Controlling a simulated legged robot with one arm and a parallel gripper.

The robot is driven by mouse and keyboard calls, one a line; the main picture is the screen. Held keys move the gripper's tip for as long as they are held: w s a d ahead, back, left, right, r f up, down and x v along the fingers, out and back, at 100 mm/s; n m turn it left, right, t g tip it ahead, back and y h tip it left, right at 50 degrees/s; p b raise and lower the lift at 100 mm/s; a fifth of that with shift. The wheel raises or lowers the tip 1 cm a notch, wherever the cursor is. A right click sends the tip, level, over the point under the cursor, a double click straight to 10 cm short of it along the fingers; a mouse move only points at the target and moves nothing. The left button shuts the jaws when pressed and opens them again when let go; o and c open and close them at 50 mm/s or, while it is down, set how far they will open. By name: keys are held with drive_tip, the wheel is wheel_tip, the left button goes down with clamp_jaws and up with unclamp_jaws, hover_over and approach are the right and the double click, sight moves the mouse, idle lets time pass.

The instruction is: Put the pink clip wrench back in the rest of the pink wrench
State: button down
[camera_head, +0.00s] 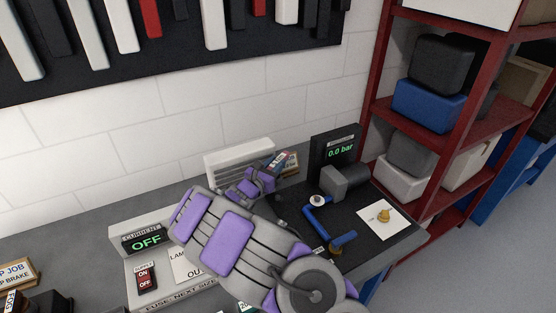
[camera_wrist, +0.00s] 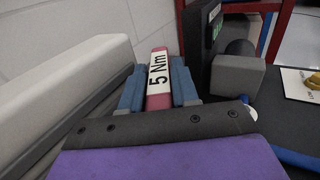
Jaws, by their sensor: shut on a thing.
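The pink clip wrench (camera_wrist: 159,101) carries a white "5 Nm" label and sits between the two blue fingers of my gripper (camera_wrist: 160,85) in the wrist view. My gripper is shut on it. In the head view my gripper (camera_head: 268,170) is in front of a pale slatted unit (camera_head: 238,152) by the wall, and the wrench is mostly hidden. That unit also fills the left of the wrist view (camera_wrist: 62,75), beside the wrench. I cannot tell which part is the rest of the pink wrench, nor whether the wrench touches it.
A gauge reading 0.0 bar (camera_head: 340,149) stands right of my gripper, with a grey block (camera_head: 334,182) before it. A blue pipe (camera_head: 317,222) and a white card (camera_head: 381,219) lie on the dark mat. A current display reading OFF (camera_head: 146,240) is at left. Red shelving (camera_head: 372,100) stands right.

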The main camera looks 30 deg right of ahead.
sight(280, 178)
drive_tip(key=d, duration=0.2)
drive_tip(key=shift+d+f, duration=0.1)
drive_tip(key=shift+d, duration=0.2)
drive_tip(key=a, duration=0.5)
drive_tip(key=shift+r, duration=0.3)
drive_tip(key=shift+s+f, duration=0.1)
drive_tip(key=shift+f, duration=0.05)
drive_tip(key=d+f, duration=0.1)
drive_tip(key=d, duration=0.1)
drive_tip(key=d+f+b, duration=0.1)
drive_tip(key=d+f, duration=0.1)
drive_tip(key=shift+d+f, duration=0.1)
drive_tip(key=shift+d, duration=0.1)
drive_tip(key=shift+a+f+b, duration=0.15)
drive_tip(key=shift+f+b, duration=0.15)
drive_tip(key=shift+f, duration=0.45)
drive_tip(key=shift+a+f+b, duration=0.1)
drive_tip(key=shift+f+b, duration=0.15)
drive_tip(key=shift+f, duration=0.45)
drive_tip(key=shift+a, duration=2.15)
drive_tip(key=shift+d+r+b, duration=0.1)
drive_tip(key=shift+d+b, duration=0.2)
drive_tip(key=shift+d, duration=1.75)
drive_tip(key=shift+a, duration=0.45)
drive_tip(key=shift+d+f+b, duration=0.25)
drive_tip(key=shift+f+b, duration=0.05)
drive_tip(key=shift+f, duration=0.35)
